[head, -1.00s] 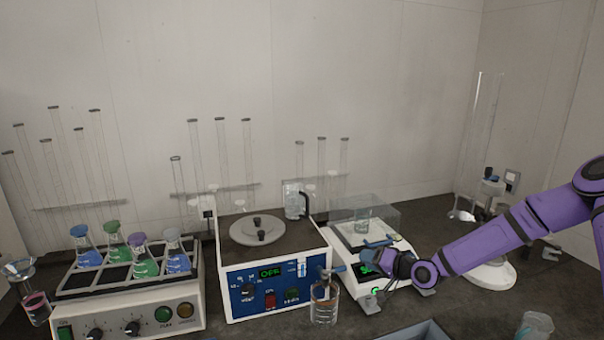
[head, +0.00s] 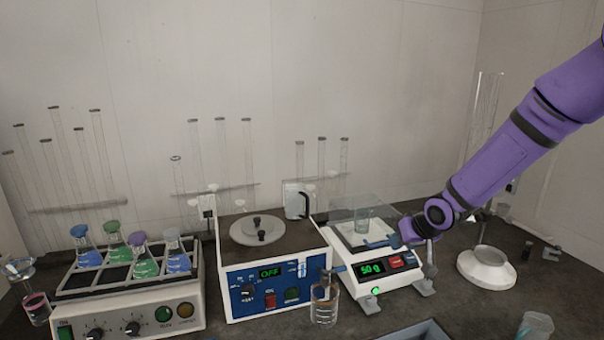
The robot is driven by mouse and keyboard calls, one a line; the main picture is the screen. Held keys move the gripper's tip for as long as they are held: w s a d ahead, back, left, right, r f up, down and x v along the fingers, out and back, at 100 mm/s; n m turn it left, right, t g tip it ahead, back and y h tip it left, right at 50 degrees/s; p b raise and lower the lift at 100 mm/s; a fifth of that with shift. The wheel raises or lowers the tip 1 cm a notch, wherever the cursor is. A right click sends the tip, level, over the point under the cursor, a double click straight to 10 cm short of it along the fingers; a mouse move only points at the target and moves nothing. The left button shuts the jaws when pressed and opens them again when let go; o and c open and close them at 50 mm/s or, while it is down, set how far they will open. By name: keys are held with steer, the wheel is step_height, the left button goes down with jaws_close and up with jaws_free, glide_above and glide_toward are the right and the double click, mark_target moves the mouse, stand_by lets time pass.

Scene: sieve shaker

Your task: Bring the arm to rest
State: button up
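My purple arm reaches in from the upper right, and my gripper (head: 405,236) is at the right side of the balance. The white balance (head: 398,281) reads 50 g on a green display. A clear glass beaker (head: 362,219) stands on its pan behind a transparent shield. The gripper is apart from this beaker, to its right. The sieve shaker (head: 262,296) with a blue front panel stands left of the balance and shows OFF.
A flask shaker (head: 150,312) with blue and green flasks stands at the left. A white round stand (head: 487,268) is at the right. A blue-grey tray (head: 420,332) lies at the front edge. Glass tubes line the wall.

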steer(key=s+d+r+m+h, duration=0.1)
steer(key=s+d+r+h, duration=0.1)
steer(key=s+r, duration=0.65)
steer(key=s+d+r+h, duration=0.2)
steer(key=s+r+h, duration=0.1)
steer(key=s+r, duration=0.5)
steer(key=s+r+y, duration=0.1)
steer(key=s+r, duration=0.2)
steer(key=s, duration=0.6)
steer(key=s+r+m+g+y, duration=0.1)
steer(key=s+r, duration=0.3)
steer(key=s, duration=0.6)
steer(key=shift+d+r, duration=0.1)
